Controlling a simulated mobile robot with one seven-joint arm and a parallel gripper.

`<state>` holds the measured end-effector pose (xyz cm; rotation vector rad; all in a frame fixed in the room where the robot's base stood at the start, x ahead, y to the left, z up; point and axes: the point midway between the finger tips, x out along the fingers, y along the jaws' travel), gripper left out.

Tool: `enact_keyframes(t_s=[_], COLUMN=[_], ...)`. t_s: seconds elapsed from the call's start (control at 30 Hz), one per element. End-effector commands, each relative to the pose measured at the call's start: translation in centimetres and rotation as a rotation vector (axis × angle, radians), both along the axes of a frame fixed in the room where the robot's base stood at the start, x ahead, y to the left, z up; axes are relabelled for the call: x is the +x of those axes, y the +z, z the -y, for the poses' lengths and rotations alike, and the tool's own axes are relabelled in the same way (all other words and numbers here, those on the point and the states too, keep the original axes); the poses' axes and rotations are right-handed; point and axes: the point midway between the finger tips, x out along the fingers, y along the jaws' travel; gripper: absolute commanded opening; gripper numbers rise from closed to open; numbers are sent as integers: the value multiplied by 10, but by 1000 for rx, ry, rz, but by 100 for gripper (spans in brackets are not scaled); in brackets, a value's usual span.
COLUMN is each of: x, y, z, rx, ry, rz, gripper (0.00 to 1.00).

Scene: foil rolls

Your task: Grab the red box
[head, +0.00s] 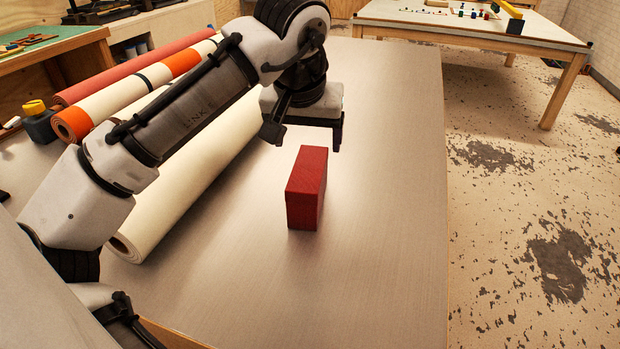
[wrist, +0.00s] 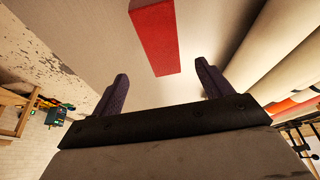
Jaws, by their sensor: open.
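The red box (head: 306,188) stands upright on its narrow side on the grey tabletop (head: 390,200) in the head view. My gripper (head: 305,140) is above and just behind it, with its fingers apart and nothing between them. In the wrist view the red box (wrist: 155,36) shows at the top, ahead of the two dark fingertips (wrist: 160,82). It lies between their lines and is cut off by the top edge of the picture. The fingers do not appear to touch it.
A large cream roll (head: 190,185) lies to the left of the box, partly behind my arm. An orange and white roll (head: 100,108) and a red roll (head: 130,70) lie farther left. The tabletop right of the box is clear. Another table (head: 470,28) stands at the back right.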

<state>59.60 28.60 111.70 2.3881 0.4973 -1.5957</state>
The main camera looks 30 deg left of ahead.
Motion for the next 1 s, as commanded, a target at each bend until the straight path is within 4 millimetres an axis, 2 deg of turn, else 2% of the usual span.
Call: enact_keyframes(t_s=[0.2,0.3,0.57,0.8,1.0], x=[14,20,26,36,41], y=[-40,-53,-69,-100,-111], z=[-6,-9,-13,-20,-22], rx=[-1,0,1,0,-1], ry=[-2,-1,1,-1,0], rz=[-4,-2,-3,-3,0], gripper=[78,78,78,78,78])
